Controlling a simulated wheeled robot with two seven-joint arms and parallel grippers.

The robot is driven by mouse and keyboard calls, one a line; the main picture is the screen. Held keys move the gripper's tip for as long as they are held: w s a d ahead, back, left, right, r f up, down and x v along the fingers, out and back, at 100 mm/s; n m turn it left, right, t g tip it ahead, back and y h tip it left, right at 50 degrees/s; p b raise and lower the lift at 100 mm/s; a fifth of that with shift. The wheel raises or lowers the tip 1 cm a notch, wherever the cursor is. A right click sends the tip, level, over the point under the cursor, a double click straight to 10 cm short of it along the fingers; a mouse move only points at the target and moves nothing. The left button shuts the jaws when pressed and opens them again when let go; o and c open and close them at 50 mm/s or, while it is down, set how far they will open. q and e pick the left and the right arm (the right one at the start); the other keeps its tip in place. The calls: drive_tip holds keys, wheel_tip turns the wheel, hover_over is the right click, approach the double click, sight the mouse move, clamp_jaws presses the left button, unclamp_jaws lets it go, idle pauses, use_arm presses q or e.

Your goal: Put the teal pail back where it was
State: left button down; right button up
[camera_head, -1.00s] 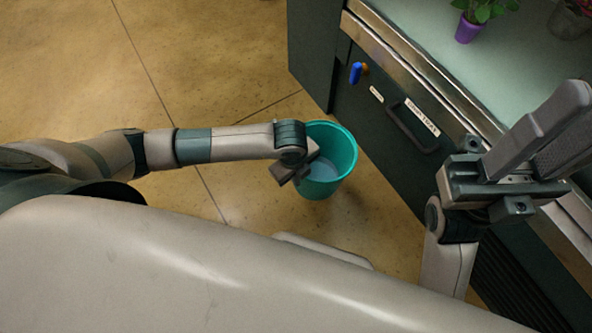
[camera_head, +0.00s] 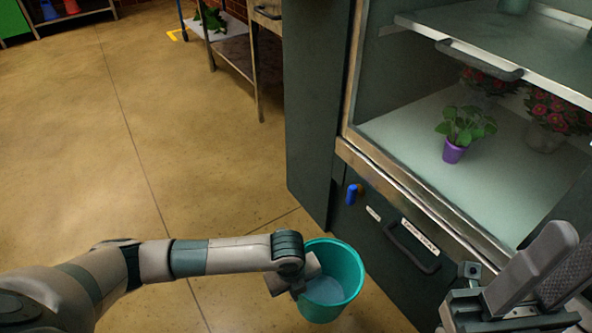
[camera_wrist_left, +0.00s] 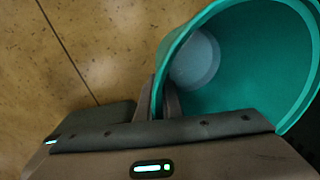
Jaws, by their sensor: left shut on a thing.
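The teal pail (camera_head: 346,266) is upright beside the dark cabinet, in the lower middle of the head view. My left gripper (camera_head: 298,284) is shut on the left side of its rim. In the left wrist view the pail (camera_wrist_left: 262,62) fills the upper right, with its near wall between the two fingers (camera_wrist_left: 160,98). A pale grey-blue round patch shows inside the pail. I cannot tell whether its base touches the floor. My right gripper (camera_head: 545,268) is at the lower right, empty, with its fingers apart.
The cabinet has a drawer handle (camera_head: 411,247), a blue knob (camera_head: 352,194) and an open bay holding a purple-potted plant (camera_head: 453,152) and red flowers (camera_head: 548,112). A table (camera_head: 240,55) stands at the back. The floor (camera_head: 75,150) to the left is clear.

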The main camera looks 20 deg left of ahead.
use_arm(q)
drive_tip(key=w+a+r+n, duration=0.2)
drive_tip(key=w+r+n, duration=0.1)
drive_tip(key=r+n, duration=0.6)
drive_tip(key=w+a+r+n+y, duration=0.1)
drive_tip(key=w+a+r+n, duration=0.2)
drive_tip(key=r+n, duration=0.6)
drive_tip(key=w+a+r+n+y, duration=0.1)
drive_tip(key=w+a+r+n, duration=0.1)
drive_tip(key=w+r+n, duration=0.3)
drive_tip(key=shift+a+r+n+g, duration=0.15)
drive_tip(key=shift+r+n+g, duration=0.25)
drive_tip(key=shift+r+n, duration=3.1)
wheel_tip(320, 180, up, 3)
drive_tip(key=m, duration=0.2)
drive_tip(key=shift+f+m, duration=0.2)
drive_tip(key=shift+m, duration=0.1)
